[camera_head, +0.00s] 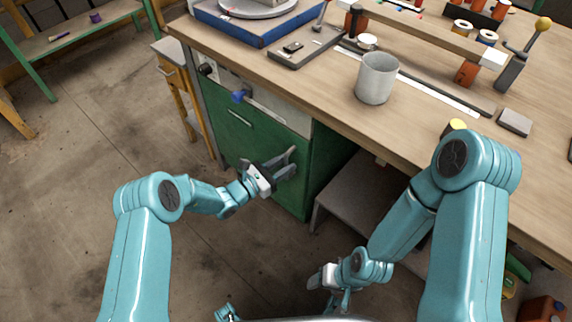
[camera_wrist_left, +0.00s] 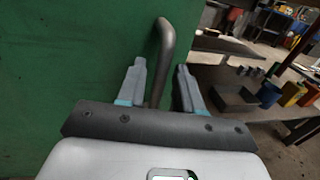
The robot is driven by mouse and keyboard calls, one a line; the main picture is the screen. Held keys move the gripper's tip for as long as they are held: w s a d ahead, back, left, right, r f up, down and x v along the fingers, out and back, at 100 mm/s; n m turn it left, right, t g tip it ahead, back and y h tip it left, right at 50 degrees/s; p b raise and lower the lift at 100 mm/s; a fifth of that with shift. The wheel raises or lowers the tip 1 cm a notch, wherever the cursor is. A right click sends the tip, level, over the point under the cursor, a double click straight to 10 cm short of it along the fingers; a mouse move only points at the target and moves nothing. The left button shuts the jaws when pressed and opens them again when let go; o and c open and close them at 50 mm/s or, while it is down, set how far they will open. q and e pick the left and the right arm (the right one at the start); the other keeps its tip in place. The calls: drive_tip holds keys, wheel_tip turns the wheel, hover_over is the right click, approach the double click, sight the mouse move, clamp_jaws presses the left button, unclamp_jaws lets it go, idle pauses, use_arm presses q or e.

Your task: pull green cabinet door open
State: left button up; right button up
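The green cabinet door (camera_head: 240,142) is under the workbench and looks closed in the head view. It fills the left of the left wrist view (camera_wrist_left: 60,60). A curved metal bar handle (camera_wrist_left: 166,40) stands on it near its right edge. My left gripper (camera_head: 291,162) is at the right part of the door. Its fingers (camera_wrist_left: 160,68) are apart, with the handle's lower part between them and gaps visible on both sides. The handle is hard to make out in the head view. My right gripper (camera_head: 326,283) hangs low, away from the door; its finger opening is unclear.
The wooden workbench top (camera_head: 325,95) overhangs the cabinet and holds a grey cup (camera_head: 376,78). A grey box-like surface (camera_head: 345,190) is under the bench to the right. The floor (camera_head: 70,190) before the door is clear.

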use_arm(q)
drive_tip(key=shift+w+d, duration=0.3)
drive_tip(key=shift+d, duration=0.25)
drive_tip(key=shift+a, duration=0.1)
clamp_jaws()
